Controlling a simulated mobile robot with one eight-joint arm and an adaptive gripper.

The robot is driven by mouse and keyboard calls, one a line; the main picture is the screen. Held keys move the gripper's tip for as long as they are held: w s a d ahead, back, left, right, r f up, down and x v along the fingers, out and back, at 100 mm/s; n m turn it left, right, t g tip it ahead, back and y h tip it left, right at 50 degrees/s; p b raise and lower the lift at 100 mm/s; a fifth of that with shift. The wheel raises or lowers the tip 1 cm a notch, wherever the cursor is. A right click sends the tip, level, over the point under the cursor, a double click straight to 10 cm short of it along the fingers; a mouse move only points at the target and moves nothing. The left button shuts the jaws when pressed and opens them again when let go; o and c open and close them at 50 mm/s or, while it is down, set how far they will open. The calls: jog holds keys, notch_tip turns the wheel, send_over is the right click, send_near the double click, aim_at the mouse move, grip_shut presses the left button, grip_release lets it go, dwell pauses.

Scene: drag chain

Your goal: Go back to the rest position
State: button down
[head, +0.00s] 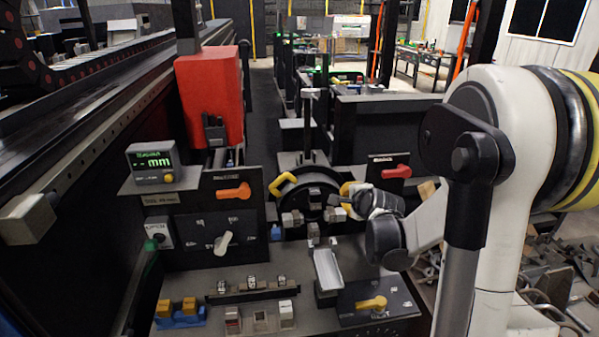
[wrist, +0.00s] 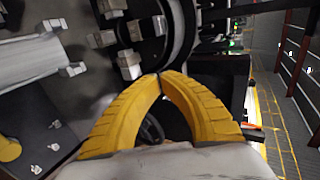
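My gripper (wrist: 158,76) shows in the wrist view as two yellow ridged fingers whose tips meet, with nothing seen between the tips. In the head view my gripper (head: 348,190) is at the right side of the dark round chuck (head: 313,208). The chuck carries several grey jaw blocks, which also show in the wrist view just beyond the fingertips (wrist: 130,66). I cannot tell whether the fingertips touch the chuck. My white arm reaches in from the right.
A panel with an orange lever (head: 233,192) and a white knob (head: 224,243) stands left of the chuck. A red lever (head: 396,171) is at right. Below are a silver tray (head: 327,270), a yellow lever (head: 371,304) and small blocks. Metal scrap (head: 560,270) lies at right.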

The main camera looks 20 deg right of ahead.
jog(key=s+a+r+n+g+y, duration=0.2)
jog(key=s+a+r+n, duration=0.1)
jog(key=s+a+n, duration=0.65)
jog(key=s+a+r+n+g+y, duration=0.1)
jog(key=s+a+r+n, duration=0.4)
jog(key=a, duration=0.7)
jog(key=s+a+f+n, duration=0.1)
jog(key=s+a+n, duration=0.1)
jog(key=s, duration=0.3)
jog(key=s+a+f+n+g, duration=0.1)
jog(key=s+a+f+n, duration=0.1)
jog(key=s+n, duration=0.2)
jog(key=shift+s+a+n+g, duration=0.2)
jog(key=shift+s+n+g, duration=0.15)
jog(key=shift+s, duration=0.9)
